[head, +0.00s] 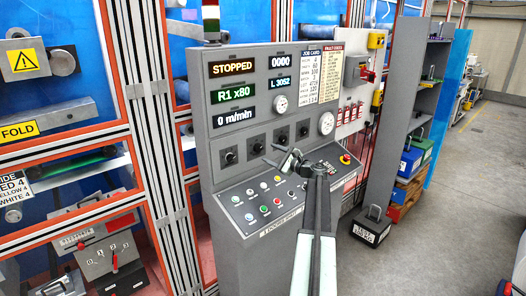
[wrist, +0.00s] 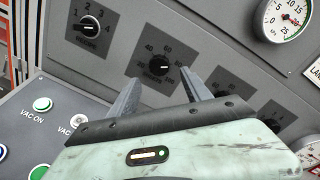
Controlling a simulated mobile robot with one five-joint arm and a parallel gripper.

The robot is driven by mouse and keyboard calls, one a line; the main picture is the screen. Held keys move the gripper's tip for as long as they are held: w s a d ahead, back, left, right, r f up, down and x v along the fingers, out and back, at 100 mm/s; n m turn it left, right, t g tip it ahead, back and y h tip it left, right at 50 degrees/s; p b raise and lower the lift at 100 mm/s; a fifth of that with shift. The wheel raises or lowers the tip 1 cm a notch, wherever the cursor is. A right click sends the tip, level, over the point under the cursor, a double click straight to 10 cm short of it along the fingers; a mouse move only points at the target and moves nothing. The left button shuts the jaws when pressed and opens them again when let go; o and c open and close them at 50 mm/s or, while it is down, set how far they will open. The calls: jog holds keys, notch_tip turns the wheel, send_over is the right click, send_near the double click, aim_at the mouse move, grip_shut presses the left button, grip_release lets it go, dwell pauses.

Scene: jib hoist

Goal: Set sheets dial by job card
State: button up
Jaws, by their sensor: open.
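The sheets dial (wrist: 157,68) is a black knob with a white mark on the grey panel, in the upper middle of the wrist view. Its scale shows numbers such as 40, 60 and 80; the mark points right, toward about 80. My gripper (wrist: 163,78) is open, with its fingers spread on both sides below the dial and nothing between them. I cannot tell how far the tips are from the panel. In the head view my gripper (head: 284,160) is in front of the console. The job card (head: 309,76) is on the upper panel, its lines too small to read surely.
A green display (head: 237,95) reads R1 x80, and another (head: 232,68) reads STOPPED. A dial marked 1 to 4 (wrist: 90,22) is left of the sheets dial, others lie right. Push buttons (head: 263,186) and a red stop button (head: 345,159) are below.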

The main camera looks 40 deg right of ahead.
aim_at(260, 148)
jog(key=w, duration=0.5)
jog(key=shift+w, duration=0.35)
grip_shut()
jog(key=shift+n, duration=0.5)
jog(key=n+p, duration=0.1)
jog(key=n, duration=0.3)
jog(key=shift+r+n, duration=0.1)
jog(key=shift+n, duration=0.2)
jog(key=n, duration=0.2)
jog(key=n+p, duration=0.1)
jog(key=n, duration=0.2)
jog(key=shift+s+a+n+g+h, duration=0.1)
jog(key=shift+n+g+h, duration=0.2)
jog(key=shift+g, duration=0.1)
jog(key=shift+n, duration=0.3)
grip_release()
jog(key=shift+r, duration=0.1)
